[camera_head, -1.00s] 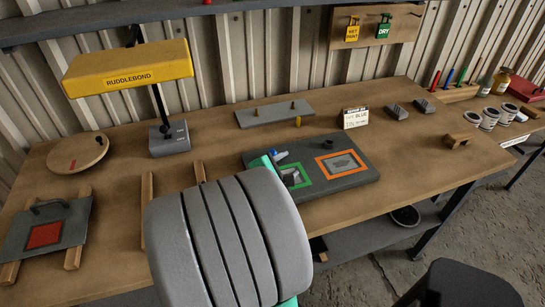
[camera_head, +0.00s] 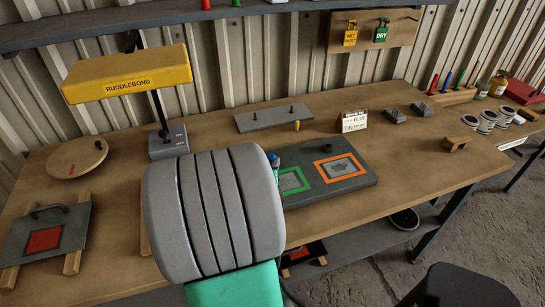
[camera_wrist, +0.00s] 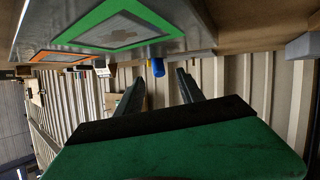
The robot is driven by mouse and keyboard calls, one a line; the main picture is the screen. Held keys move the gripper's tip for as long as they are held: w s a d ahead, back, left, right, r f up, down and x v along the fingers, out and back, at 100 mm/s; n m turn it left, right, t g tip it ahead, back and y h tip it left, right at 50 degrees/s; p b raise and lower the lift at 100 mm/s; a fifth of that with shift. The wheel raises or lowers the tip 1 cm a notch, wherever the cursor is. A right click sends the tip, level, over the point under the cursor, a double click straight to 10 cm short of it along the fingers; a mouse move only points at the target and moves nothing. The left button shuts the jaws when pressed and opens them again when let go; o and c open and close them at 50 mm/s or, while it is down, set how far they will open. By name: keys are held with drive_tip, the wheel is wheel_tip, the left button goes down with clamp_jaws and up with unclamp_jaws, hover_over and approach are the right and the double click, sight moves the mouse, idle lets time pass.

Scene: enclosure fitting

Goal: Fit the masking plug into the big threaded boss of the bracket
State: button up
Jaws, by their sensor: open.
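My gripper (camera_wrist: 160,84) is open in the wrist view, with its two dark fingers apart and nothing seen between them. In the head view my arm hides it. A blue cylindrical piece (camera_wrist: 157,68) appears beyond the fingertips, by the edge of the grey board (camera_wrist: 200,40). In the head view a blue piece (camera_head: 272,158) shows at the board's left, partly hidden by my arm. I cannot tell which piece is the masking plug. The bracket and its big boss are not clearly identifiable.
The board carries a green frame (camera_head: 294,180) and an orange frame (camera_head: 339,167). A grey plate with pegs (camera_head: 272,117) lies behind it. The yellow-headed lamp (camera_head: 128,75) stands back left.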

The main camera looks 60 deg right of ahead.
sight(271, 157)
drive_tip(key=x, duration=0.4)
drive_tip(key=shift+d+p, duration=0.2)
drive_tip(key=shift+p, duration=0.1)
drive_tip(key=shift+c, duration=0.3)
clamp_jaws()
